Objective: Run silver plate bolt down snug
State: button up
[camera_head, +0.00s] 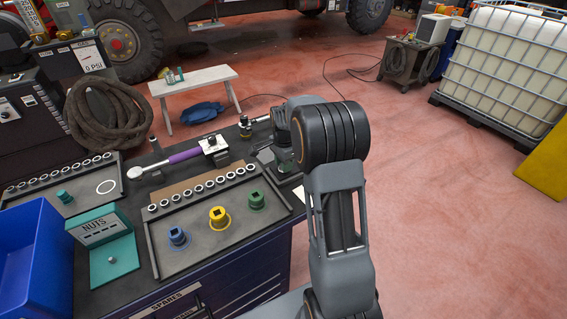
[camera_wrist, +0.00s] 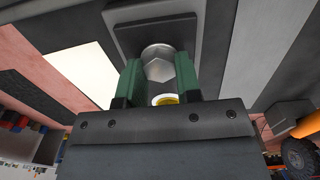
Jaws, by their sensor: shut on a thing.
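In the wrist view, the green fingers of my gripper (camera_wrist: 159,75) stand on either side of a silver hex bolt (camera_wrist: 158,54) and are shut on it. The bolt stands against a dark square plate (camera_wrist: 125,25). A small yellow and white round piece (camera_wrist: 166,100) shows between the fingers, close to the palm; I cannot tell what it is. In the head view, my arm hides most of my gripper and the bolt at the right end of the bench. How far down the bolt is seated cannot be told.
On the bench lie a purple-handled wrench (camera_head: 185,156), a tray (camera_head: 200,255) with blue, yellow and green sockets, a teal NUTS holder (camera_head: 98,232) and a blue bin (camera_head: 35,255). Open red floor lies right of the bench.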

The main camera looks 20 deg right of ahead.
jog(key=shift+w+r+m, duration=0.15)
jog(key=shift+r+m, duration=0.1)
jog(key=shift+m, duration=0.05)
jog(key=o, duration=0.9)
jog(key=shift+f, duration=0.15)
notch_tip(320, 180, up, 14)
jog(key=shift+f, duration=0.1)
dwell(0.7)
